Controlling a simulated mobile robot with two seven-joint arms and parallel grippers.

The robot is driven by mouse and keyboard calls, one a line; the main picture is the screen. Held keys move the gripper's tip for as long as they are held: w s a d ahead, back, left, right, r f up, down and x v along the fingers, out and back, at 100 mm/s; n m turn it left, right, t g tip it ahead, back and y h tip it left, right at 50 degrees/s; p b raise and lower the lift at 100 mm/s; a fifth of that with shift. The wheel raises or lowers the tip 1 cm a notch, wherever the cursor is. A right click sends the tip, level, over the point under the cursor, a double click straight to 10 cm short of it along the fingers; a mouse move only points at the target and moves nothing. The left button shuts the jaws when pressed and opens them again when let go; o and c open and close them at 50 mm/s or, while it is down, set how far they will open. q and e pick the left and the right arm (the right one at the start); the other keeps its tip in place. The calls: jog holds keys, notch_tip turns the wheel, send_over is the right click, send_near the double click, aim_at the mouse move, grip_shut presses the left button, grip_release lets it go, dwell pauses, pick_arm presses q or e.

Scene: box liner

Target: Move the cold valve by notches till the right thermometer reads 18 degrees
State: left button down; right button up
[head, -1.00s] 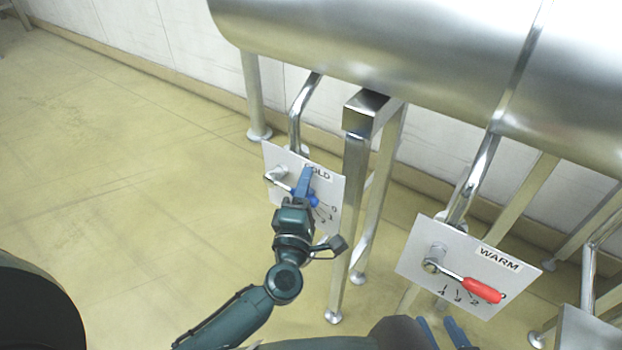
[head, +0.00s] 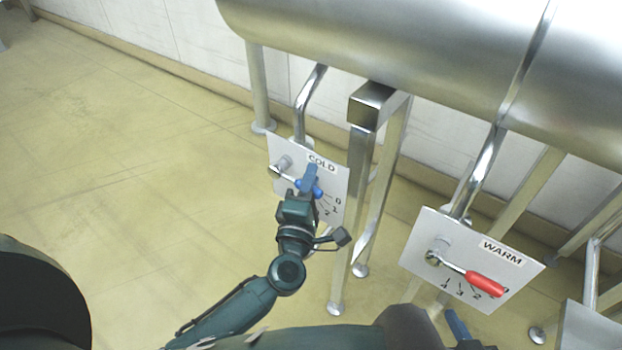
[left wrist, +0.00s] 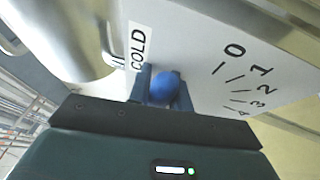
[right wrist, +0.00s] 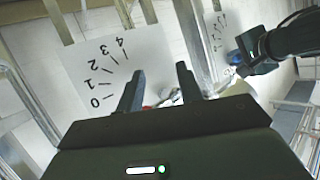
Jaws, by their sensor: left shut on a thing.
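The cold valve's blue handle (left wrist: 164,88) is between my left gripper's fingers (left wrist: 163,90). In the head view my left gripper (head: 309,182) is shut on this handle (head: 317,190) in front of the white COLD plate (head: 281,151). The lever slants down right from its pivot toward the upper end of the scale, near 0; the fingers hide its exact notch. My right gripper (right wrist: 160,88) is open and empty, its fingers apart; one fingertip shows at the bottom of the head view. No thermometer is in view.
The WARM plate (head: 420,252) with a red-handled lever (head: 486,284) pointing near 0 stands at the right. A steel post (head: 352,200) stands between the plates. A large steel tank (head: 400,50) hangs above. The floor at left is clear.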

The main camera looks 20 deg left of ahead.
pick_arm(q)
jog(key=shift+f, duration=0.1)
pick_arm(e)
jog(key=shift+f, duration=0.1)
